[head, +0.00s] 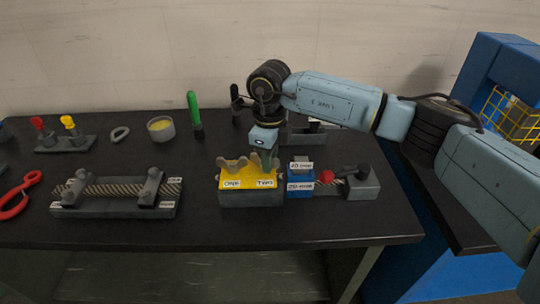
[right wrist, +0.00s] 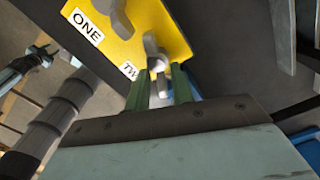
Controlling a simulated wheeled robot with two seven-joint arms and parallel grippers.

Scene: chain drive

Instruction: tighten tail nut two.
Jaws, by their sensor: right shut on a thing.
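The yellow-topped tail block (head: 235,181) stands near the front of the dark bench, with labels ONE and TWO on its front. Grey wing nuts stand on its top; tail nut two (right wrist: 155,52) is the one beside the TWO label. My right gripper (head: 266,160) points down over the TWO side of the block. In the right wrist view its green fingers are closed around nut two, one finger on each side. The fingers partly hide the nut and the TWO label. My left gripper does not show in the head view.
A blue block (head: 300,186) with white labels and a red-knobbed clamp (head: 326,177) stand close on the right. A chain fixture (head: 115,205) lies to the left. A green-handled tool (head: 194,112) and a round tin (head: 160,128) stand behind. Bare bench lies in front.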

